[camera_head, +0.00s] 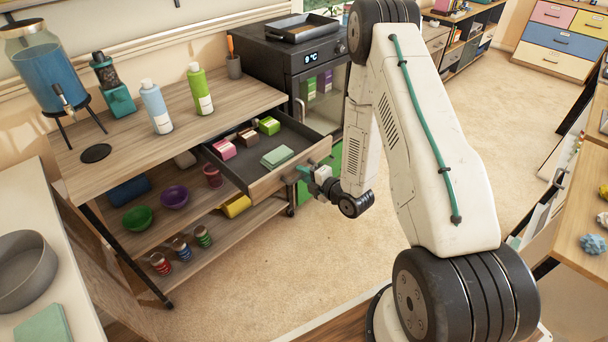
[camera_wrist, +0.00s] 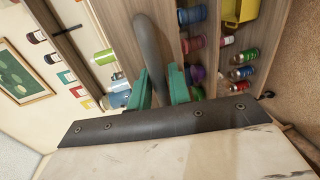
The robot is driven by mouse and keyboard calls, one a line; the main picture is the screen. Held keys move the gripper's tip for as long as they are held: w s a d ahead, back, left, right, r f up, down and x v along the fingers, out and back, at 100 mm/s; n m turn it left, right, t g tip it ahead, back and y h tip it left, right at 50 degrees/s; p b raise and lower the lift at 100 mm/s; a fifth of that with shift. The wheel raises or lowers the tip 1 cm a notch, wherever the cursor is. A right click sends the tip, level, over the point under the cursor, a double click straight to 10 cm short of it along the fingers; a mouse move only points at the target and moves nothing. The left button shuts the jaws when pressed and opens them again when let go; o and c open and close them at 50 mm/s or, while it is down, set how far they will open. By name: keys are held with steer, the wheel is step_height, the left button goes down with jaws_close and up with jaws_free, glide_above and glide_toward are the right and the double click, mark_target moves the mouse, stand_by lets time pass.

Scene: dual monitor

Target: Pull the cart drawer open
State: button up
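The wooden cart (camera_head: 110,165) stands left of centre in the head view. Its dark-lined drawer (camera_head: 240,178) is pulled well out, with small pink, brown and green boxes and a pale green block inside. My gripper (camera_head: 306,172) is at the drawer's wooden front (camera_head: 268,186). In the wrist view, the teal fingers of my gripper (camera_wrist: 161,90) lie on both sides of a grey curved handle (camera_wrist: 152,50), which fills the gap between them. The handle is mostly hidden by my gripper in the head view.
Bottles (camera_head: 157,107), a blue dispenser (camera_head: 50,75) and a teal grinder stand on the cart top. Bowls (camera_head: 138,218) and jars fill lower shelves. A black oven-like unit (camera_head: 300,60) stands behind the drawer. Carpet (camera_head: 265,265) in front is clear.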

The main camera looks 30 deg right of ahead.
steer(key=shift+s, duration=0.1)
steer(key=v, duration=0.7)
steer(key=shift+s+d, duration=0.15)
steer(key=shift+s, duration=0.15)
